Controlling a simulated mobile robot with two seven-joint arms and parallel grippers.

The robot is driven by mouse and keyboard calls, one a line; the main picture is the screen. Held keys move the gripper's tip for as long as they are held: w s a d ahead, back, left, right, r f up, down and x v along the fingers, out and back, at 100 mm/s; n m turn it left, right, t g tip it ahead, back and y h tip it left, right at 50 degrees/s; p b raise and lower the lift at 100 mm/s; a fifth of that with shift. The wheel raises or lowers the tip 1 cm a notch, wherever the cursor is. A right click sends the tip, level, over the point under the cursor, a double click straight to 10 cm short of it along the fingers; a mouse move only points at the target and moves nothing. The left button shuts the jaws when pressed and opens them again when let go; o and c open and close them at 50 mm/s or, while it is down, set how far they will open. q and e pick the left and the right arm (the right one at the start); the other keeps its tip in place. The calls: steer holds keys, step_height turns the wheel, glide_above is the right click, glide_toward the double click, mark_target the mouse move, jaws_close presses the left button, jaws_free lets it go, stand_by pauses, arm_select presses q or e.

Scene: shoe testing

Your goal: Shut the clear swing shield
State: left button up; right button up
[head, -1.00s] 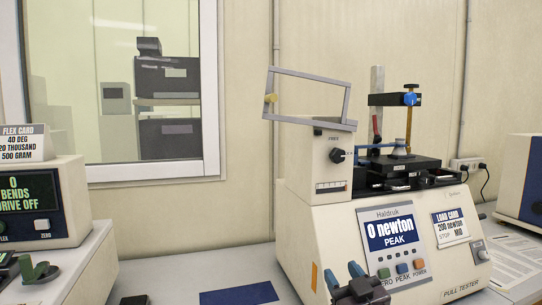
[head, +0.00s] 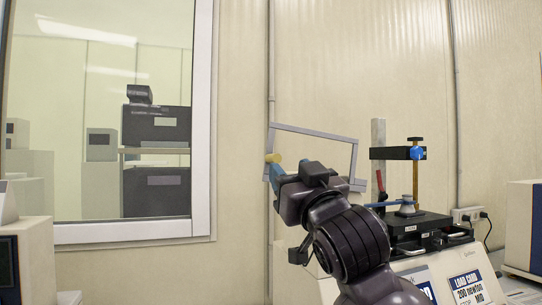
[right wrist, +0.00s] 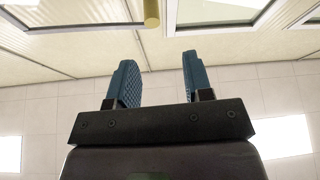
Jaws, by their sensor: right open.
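The clear swing shield (head: 318,133) stands raised and tilted on the pull tester, a grey frame around a see-through pane. Its yellow knob (head: 272,158) sticks out at the frame's left edge. My right gripper (head: 276,175) is open, with its blue fingers just below the knob in the head view. In the right wrist view the knob (right wrist: 151,12) is beyond the fingertips, roughly between the fingers' lines (right wrist: 158,72), with nothing between the fingers. My right arm hides much of the tester's front. My left gripper is not in view.
The tester's black clamp stage (head: 425,225) and post with a blue knob (head: 417,153) stand right of the shield. A beige box machine (head: 522,225) is at the far right. The wall and window (head: 60,130) lie behind; space left of the shield is clear.

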arm_select(q)
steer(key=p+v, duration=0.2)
steer(key=p, duration=0.1)
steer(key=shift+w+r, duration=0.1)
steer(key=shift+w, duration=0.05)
arm_select(e)
steer(key=shift+m+h, duration=0.6)
steer(key=x, duration=0.7)
steer(key=f+x, duration=0.1)
steer(key=x, duration=0.2)
steer(key=shift+w+r, duration=0.2)
steer(key=shift+w, duration=0.25)
steer(key=shift+d, duration=0.1)
jaws_close()
